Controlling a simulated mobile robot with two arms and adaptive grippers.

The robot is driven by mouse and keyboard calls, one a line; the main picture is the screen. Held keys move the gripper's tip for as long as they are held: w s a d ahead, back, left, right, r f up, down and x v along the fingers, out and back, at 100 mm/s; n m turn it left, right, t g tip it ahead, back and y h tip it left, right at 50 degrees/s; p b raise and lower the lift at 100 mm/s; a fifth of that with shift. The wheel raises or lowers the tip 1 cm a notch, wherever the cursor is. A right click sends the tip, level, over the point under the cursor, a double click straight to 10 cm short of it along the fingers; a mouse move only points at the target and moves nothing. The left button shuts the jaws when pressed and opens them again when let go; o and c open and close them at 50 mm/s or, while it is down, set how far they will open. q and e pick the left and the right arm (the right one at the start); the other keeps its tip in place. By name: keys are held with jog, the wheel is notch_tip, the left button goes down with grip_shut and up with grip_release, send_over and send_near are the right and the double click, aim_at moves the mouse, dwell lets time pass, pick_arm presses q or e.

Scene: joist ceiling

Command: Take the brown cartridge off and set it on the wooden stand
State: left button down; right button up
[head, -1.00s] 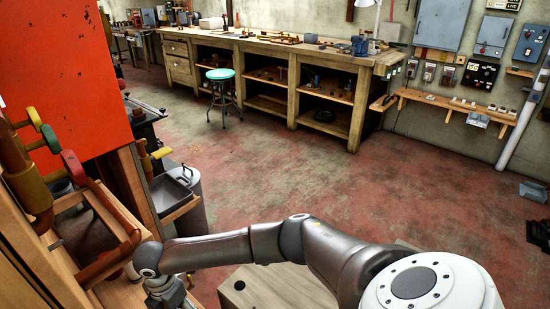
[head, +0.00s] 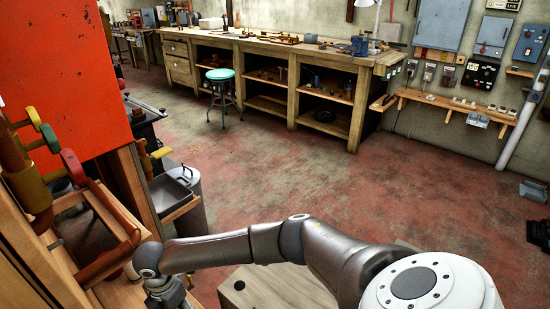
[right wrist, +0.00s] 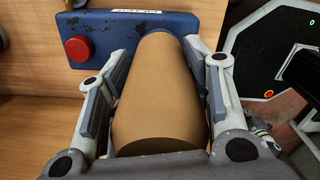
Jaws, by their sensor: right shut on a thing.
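The brown cartridge (right wrist: 158,95) is a plain tan cylinder in the right wrist view. Its far end meets a blue panel (right wrist: 115,35) with a red round button on it; whether it is still joined there I cannot tell. My right gripper (right wrist: 160,60) is shut on the cartridge, one finger along each side. In the head view my right gripper (head: 168,294) is at the lower left, partly cut off, and the cartridge is not clearly visible. A pale wooden top (head: 275,288) with a dark round spot lies below my arm; I cannot tell if it is the stand. My left gripper is out of view.
Wooden framing with pipes and coloured handwheels (head: 48,138) stands close at the left, under a red panel (head: 62,70). A grey bin (head: 187,208) stands beyond it. The red floor is open up to the workbench (head: 290,50) and green stool (head: 220,75).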

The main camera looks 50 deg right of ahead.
dwell(0.3)
jog(key=shift+n+p, duration=0.35)
jog(key=shift+n, duration=0.25)
jog(key=shift+o, duration=0.2)
jog(key=shift+s+f+n, duration=0.1)
jog(key=shift+n, duration=0.9)
jog(key=shift+s+n+p, duration=0.1)
jog(key=shift+n+p, duration=0.3)
jog(key=shift+n, duration=1.2)
jog(key=n, duration=0.2)
jog(key=shift+d+n, duration=0.1)
jog(key=shift+n, duration=0.3)
jog(key=shift+s+f, duration=0.1)
